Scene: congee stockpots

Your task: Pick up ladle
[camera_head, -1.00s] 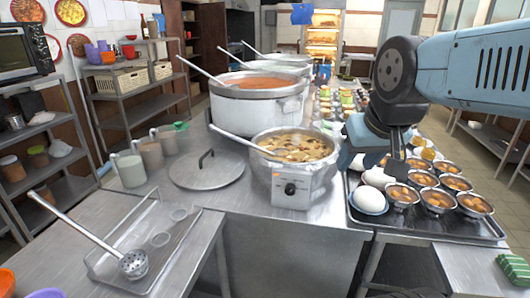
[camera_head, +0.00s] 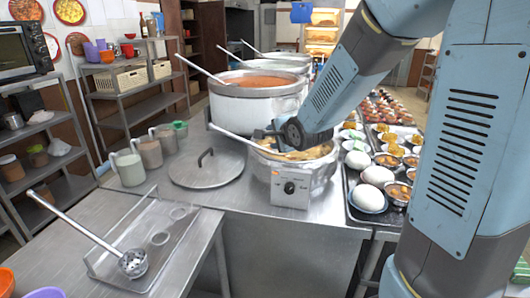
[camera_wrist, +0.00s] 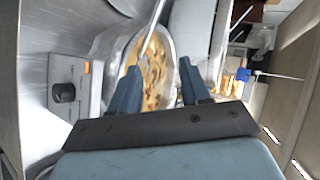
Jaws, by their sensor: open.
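A ladle (camera_head: 232,135) leans in the small front pot (camera_head: 322,172) of soup-like food. Its thin metal handle slopes out over the pot's left rim, and its bowl is hidden. In the wrist view the ladle handle (camera_wrist: 153,27) runs down toward the space between my fingers, above the pot (camera_wrist: 105,47). My gripper (camera_head: 268,136) is over the pot, close to the handle. Its two fingers are apart and hold nothing in the wrist view (camera_wrist: 158,80).
Larger stockpots (camera_head: 255,110) with their own ladles stand behind the front pot. A round lid (camera_head: 207,168) and several mugs (camera_head: 128,168) are to its left. A tray (camera_head: 362,213) of eggs and small bowls is to its right. A control box (camera_head: 291,187) is on its front.

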